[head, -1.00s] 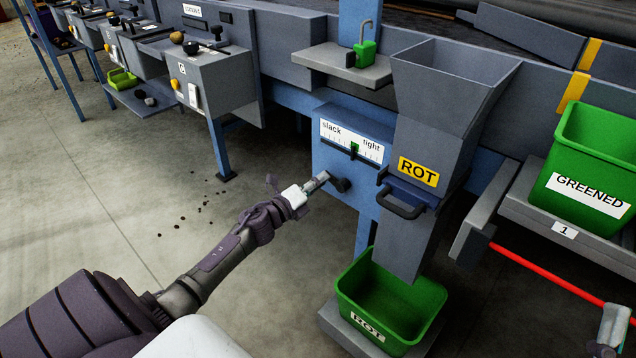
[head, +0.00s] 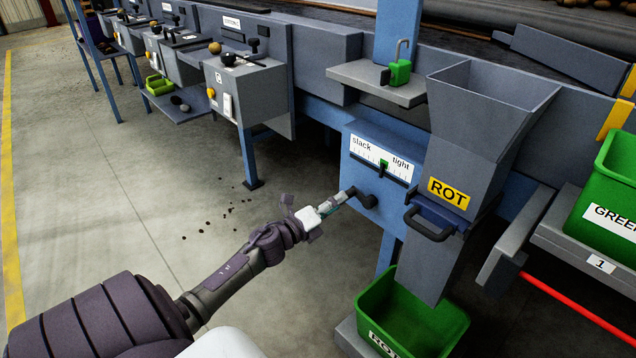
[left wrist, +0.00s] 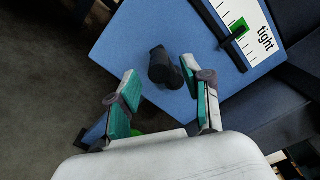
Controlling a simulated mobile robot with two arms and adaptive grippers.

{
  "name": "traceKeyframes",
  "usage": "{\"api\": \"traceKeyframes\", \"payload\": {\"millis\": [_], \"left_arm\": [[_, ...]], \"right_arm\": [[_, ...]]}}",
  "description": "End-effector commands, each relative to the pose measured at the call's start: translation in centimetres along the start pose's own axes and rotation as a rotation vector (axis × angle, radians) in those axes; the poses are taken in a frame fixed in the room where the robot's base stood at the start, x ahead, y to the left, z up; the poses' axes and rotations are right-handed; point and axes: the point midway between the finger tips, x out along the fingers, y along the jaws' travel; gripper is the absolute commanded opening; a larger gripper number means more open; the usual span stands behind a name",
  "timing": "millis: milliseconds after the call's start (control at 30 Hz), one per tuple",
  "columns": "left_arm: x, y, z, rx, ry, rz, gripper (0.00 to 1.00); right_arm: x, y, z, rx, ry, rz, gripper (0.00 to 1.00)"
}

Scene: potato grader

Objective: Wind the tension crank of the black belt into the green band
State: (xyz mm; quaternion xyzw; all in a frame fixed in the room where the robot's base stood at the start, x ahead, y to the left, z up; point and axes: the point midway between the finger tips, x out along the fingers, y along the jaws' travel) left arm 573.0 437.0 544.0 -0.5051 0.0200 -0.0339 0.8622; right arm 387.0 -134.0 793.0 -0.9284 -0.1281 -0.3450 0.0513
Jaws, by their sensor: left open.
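The black crank (head: 367,201) sits on the front of a blue box (head: 362,149) below a white scale (head: 381,158) marked slack to tight. A green band (head: 383,163) shows near the middle of the scale. In the left wrist view a black pointer (left wrist: 234,38) lies at or against the green band (left wrist: 239,25); its exact position is hard to tell. My left gripper (head: 340,201) is just left of the crank. In the left wrist view my left gripper (left wrist: 165,92) is open, with the crank's knob (left wrist: 162,66) beyond the gap between its fingers. My right gripper is out of view.
A grey ROT chute (head: 475,145) with a black handle (head: 430,225) stands close right of the crank. A green ROT bin (head: 455,325) is below. A shelf (head: 375,82) overhangs the box. The floor (head: 110,200) at left is mostly clear.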

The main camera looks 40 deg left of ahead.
Motion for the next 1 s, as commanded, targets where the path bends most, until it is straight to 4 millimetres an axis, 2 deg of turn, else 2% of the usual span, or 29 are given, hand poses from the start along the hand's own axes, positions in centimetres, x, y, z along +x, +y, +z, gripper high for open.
{"api": "traceKeyframes", "payload": {"millis": [33,200,400,567,1000], "left_arm": [[-1.3,0.1,-0.1,-0.001,0.002,0.003,0.49],[-4.8,0.1,-0.1,-0.001,0.002,0.002,0.49],[-7.4,0.0,-0.1,-0.002,0.001,0.0,0.49],[-8.1,0.0,0.0,-0.001,0.0,-0.001,0.49],[-8.1,0.0,0.0,-0.001,0.0,-0.001,0.49]], "right_arm": [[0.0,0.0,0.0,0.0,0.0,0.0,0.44],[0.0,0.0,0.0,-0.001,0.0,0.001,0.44],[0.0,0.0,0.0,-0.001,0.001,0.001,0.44],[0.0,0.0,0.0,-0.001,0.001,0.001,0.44],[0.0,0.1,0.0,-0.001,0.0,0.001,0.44]]}}
